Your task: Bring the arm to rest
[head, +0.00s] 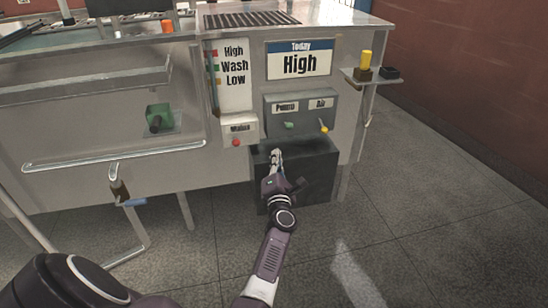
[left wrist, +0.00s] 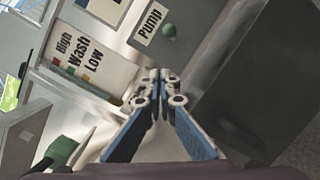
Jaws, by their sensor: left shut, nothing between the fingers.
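My left arm reaches up from the bottom of the head view. Its gripper (head: 276,155) is in front of the dark grey box under the control panel, just below the Pump and Air switches. In the left wrist view the two fingers of the left gripper (left wrist: 160,76) meet at their tips, with nothing between them. I cannot tell whether the fingertips touch the machine. My right gripper is in neither view.
The steel machine (head: 100,185) has a Pump and Air panel (head: 300,112), a Wash level sign (head: 233,75) and a "Today High" sign (head: 299,60). A side shelf (head: 357,76) holds a yellow-topped item (head: 366,60). Open floor (head: 440,230) lies at the right.

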